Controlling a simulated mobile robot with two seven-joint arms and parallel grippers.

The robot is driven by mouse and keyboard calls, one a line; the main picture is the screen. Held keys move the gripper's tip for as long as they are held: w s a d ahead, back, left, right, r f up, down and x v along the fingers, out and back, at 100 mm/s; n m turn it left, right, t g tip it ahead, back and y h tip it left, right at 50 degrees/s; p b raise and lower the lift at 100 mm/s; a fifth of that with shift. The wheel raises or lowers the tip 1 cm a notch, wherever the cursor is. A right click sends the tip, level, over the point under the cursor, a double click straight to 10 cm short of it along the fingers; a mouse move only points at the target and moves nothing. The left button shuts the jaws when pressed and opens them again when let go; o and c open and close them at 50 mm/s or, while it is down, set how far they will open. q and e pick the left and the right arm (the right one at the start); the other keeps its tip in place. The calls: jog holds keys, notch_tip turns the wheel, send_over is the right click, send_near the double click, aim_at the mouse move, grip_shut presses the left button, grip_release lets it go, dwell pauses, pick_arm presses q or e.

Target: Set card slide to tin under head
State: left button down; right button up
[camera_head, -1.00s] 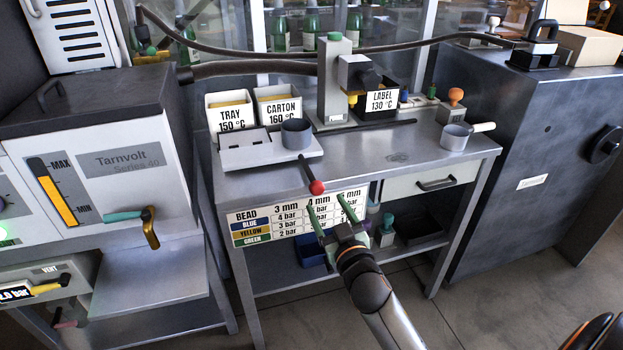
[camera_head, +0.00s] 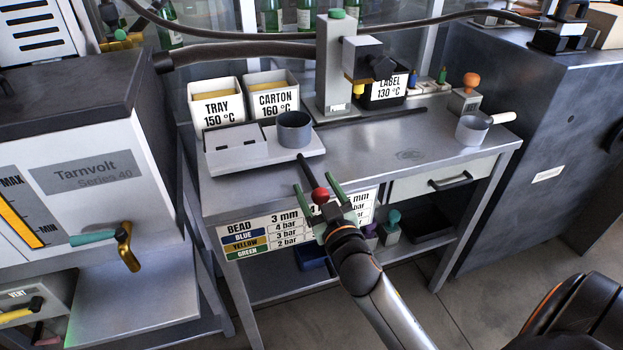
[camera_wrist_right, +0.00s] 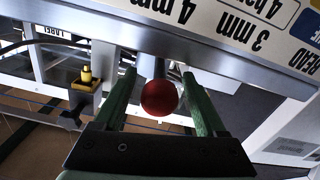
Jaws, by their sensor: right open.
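A grey round tin (camera_head: 294,132) stands on the right part of a pale slide plate (camera_head: 222,162) at the left of the bench. A dark rod with a red ball knob (camera_head: 320,196) reaches from beside the tin past the bench's front edge. The upright press column with its head (camera_head: 366,60) stands behind, to the right of the tin. My right gripper (camera_head: 314,183) is open, its green fingers on either side of the red knob. In the right wrist view the knob (camera_wrist_right: 159,98) sits between the fingers with gaps on both sides. My left gripper is out of view.
Bins marked TRAY (camera_head: 217,102), CARTON (camera_head: 272,94) and LABEL (camera_head: 385,90) stand at the back. A handled grey pan (camera_head: 472,130) is at the right. A bead chart (camera_head: 265,235) hangs on the bench front. The middle of the bench top is mostly clear.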

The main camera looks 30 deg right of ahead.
jog(key=shift+w, duration=0.2)
grip_shut()
dwell(0.6)
dwell(0.9)
